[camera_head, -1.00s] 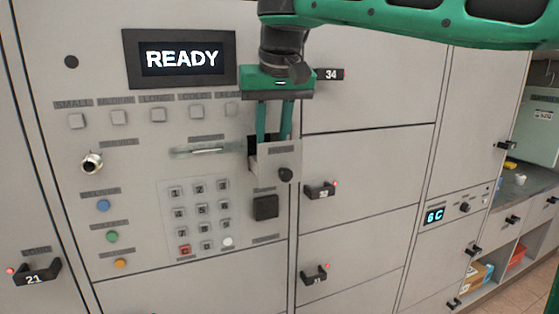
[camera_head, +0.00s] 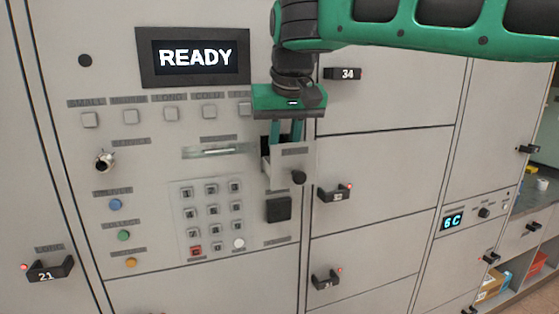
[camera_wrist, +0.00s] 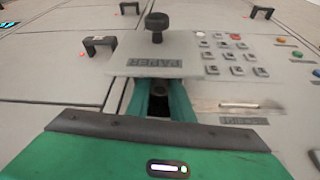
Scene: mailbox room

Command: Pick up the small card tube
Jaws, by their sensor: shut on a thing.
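My gripper (camera_head: 284,143) points down at the grey locker front, its green fingers reaching into the top of a small tilted-out hopper (camera_head: 284,164) with a black knob. In the wrist view my gripper (camera_wrist: 160,100) is shut on a small round-ended thing, the small card tube (camera_wrist: 161,89), in the hopper's dark opening. The hopper's front plate (camera_wrist: 192,62), with a dark label, lies just beyond the fingers. In the head view the tube is hidden.
A READY screen (camera_head: 195,57), a keypad (camera_head: 212,215) and a slot with a bright bar (camera_head: 221,151) are left of the hopper. Black locker handles stick out at the right, one marked 34 (camera_head: 342,73). A shelf with boxes (camera_head: 492,285) is far right.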

